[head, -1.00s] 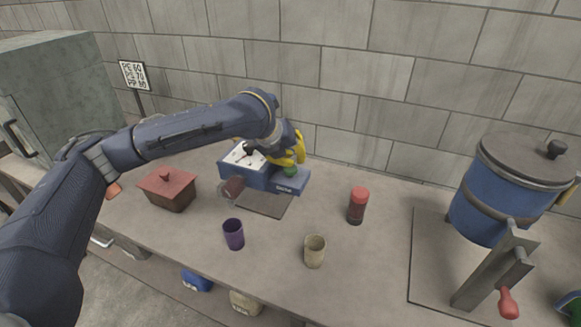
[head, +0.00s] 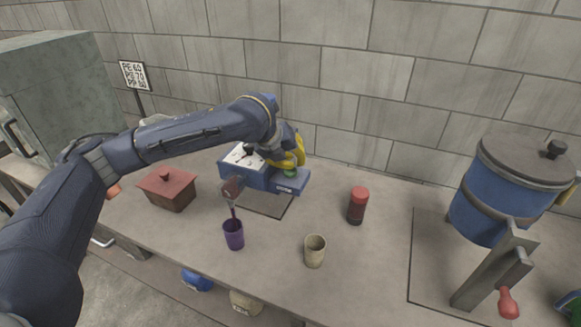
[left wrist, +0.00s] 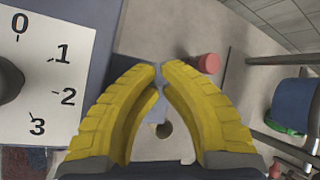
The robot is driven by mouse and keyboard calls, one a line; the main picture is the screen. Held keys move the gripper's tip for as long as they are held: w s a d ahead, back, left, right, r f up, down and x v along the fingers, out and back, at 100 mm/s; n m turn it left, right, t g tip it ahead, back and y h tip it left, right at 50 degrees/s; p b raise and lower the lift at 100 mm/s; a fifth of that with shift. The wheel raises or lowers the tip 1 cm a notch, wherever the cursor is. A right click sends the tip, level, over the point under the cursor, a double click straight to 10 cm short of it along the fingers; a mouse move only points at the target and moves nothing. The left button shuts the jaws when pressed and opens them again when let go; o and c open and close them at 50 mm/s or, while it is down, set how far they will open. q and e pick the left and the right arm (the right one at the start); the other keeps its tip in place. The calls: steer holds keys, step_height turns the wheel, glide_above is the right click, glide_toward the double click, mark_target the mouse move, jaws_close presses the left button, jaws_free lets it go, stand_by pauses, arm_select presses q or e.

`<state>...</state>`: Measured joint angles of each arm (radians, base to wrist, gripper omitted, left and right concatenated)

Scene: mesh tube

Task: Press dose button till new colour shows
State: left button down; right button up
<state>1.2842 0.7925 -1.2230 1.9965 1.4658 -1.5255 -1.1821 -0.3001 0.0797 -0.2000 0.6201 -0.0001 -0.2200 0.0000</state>
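The blue dosing machine (head: 262,180) stands by the wall, with a black knob (head: 248,149) on its white dial plate. The left wrist view shows the dial (left wrist: 64,75) marked 0 to 3; the pointer is not clear. The green dose button (head: 290,174) is at the machine's right end. My left gripper (head: 298,160), with yellow fingers, is over the button, seemingly touching it. Its fingertips (left wrist: 160,72) meet, with nothing seen between them. A dark red stream (head: 233,212) runs from the brown spout (head: 231,187) into the purple cup (head: 233,236). My right gripper is out of view.
A beige cup (head: 314,251) and a red-capped jar (head: 357,206) stand to the right of the machine. A red lidded box (head: 168,189) is on the left. A big blue pot (head: 489,207) with a lever stands at the right.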

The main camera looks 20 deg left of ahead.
arm_select(q)
steer(key=shift+r, duration=1.2)
steer(key=shift+r, duration=2.5)
